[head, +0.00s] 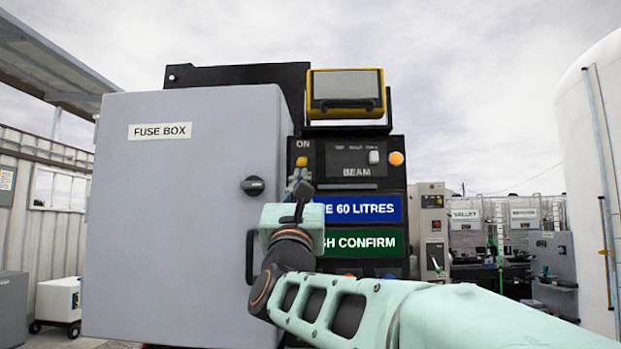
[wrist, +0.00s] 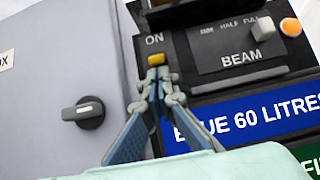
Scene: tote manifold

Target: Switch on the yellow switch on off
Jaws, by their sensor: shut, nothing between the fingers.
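The yellow switch (head: 302,161) is a small yellow knob on the black control panel, just below the word ON. It also shows in the wrist view (wrist: 156,59), right above my fingertips. My gripper (head: 299,178) is shut and empty, with its fingers pointing up at the panel just below the switch. In the wrist view the fingertips (wrist: 156,75) meet and line up under the knob. I cannot tell whether they touch it. The lower part of the switch is hidden behind the fingertips.
A grey fuse box (head: 190,220) with a dark rotary knob (head: 252,186) stands close on the left. The BEAM panel (head: 357,160) with a white slider and an orange button (head: 396,158) is to the right. Blue (head: 370,209) and green (head: 365,242) label plates sit below.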

